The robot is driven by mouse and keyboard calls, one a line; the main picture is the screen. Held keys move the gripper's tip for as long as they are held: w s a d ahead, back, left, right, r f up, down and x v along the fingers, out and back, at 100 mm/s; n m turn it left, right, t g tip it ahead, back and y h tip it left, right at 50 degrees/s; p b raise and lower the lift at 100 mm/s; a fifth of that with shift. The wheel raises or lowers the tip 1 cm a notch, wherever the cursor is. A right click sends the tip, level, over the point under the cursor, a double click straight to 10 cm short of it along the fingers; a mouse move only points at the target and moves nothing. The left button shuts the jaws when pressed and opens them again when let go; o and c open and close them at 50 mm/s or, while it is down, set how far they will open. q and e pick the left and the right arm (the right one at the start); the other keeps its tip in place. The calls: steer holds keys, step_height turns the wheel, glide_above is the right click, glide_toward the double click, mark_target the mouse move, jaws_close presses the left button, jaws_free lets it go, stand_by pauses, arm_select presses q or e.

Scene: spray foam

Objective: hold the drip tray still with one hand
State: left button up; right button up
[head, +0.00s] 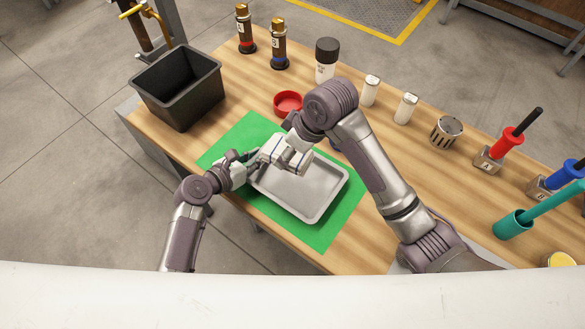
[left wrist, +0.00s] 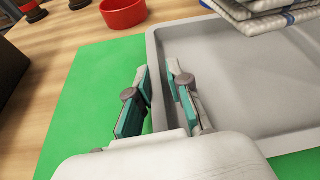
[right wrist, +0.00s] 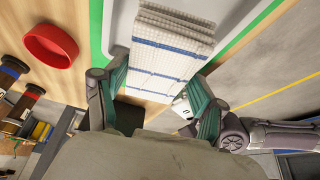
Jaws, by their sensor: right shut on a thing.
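The grey drip tray (head: 315,195) lies on a green mat (head: 228,150) on the wooden table. My left gripper (head: 251,163) is at the tray's left rim. In the left wrist view its fingers (left wrist: 158,95) are apart, one outside the rim over the mat and one inside the tray (left wrist: 230,75). The rim runs between them; I cannot tell if they touch it. My right gripper (right wrist: 158,90) is shut on a folded white cloth with blue stripes (right wrist: 170,50). The cloth (head: 290,160) is over the tray's far left part; its contact with the tray is unclear.
A red dish (head: 288,103) sits just beyond the mat, and a black bin (head: 178,88) stands at the table's left corner. Two dark bottles (head: 279,48), a black-capped jar (head: 326,60) and white containers (head: 405,109) stand at the back. Handled tools (head: 510,140) stand at right.

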arm_select(q)
steer(key=shift+o, duration=0.8)
steer(key=v, duration=1.2)
steer(key=shift+r, duration=0.1)
